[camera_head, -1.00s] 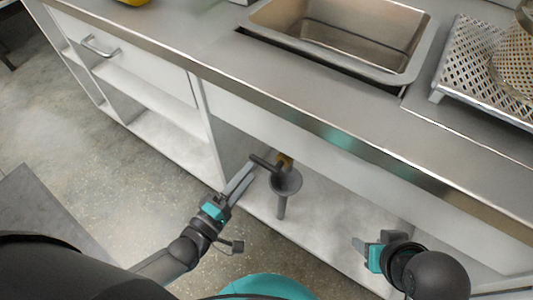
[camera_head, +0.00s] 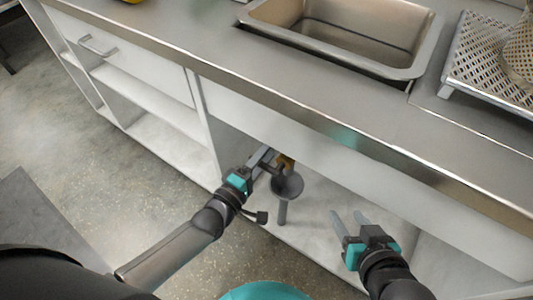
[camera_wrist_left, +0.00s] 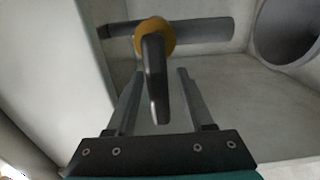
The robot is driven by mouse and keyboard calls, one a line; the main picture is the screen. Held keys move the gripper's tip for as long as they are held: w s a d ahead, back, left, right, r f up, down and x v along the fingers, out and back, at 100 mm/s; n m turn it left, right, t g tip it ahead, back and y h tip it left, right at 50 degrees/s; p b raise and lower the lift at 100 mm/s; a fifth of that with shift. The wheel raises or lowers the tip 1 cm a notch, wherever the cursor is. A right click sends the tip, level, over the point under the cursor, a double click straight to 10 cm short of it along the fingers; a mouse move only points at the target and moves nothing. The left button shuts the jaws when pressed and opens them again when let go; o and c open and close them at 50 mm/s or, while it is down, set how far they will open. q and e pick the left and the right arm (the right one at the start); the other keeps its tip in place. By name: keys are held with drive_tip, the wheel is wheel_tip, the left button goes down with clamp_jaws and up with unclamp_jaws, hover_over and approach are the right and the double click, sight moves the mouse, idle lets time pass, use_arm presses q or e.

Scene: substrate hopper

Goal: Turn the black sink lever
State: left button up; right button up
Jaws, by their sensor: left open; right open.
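The black lever (camera_wrist_left: 156,80) shows in the left wrist view, with a brass-coloured collar (camera_wrist_left: 155,36) at its far end on a dark horizontal pipe (camera_wrist_left: 200,31). My left gripper (camera_wrist_left: 156,75) is open, with one finger on each side of the lever; I cannot tell whether either finger touches it. In the head view, my left gripper (camera_head: 264,158) reaches under the counter at the lever, which it largely hides; the brass part (camera_head: 286,162) shows just beyond. My right gripper (camera_head: 349,220) is open and empty, right of the drain pipe.
A grey drain pipe with a wide round flange (camera_head: 287,186) stands right beside my left gripper. The sink (camera_head: 345,35) is above.

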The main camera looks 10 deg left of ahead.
use_arm(q)
drive_tip(key=shift+c, duration=0.3)
clamp_jaws()
idle(1.2)
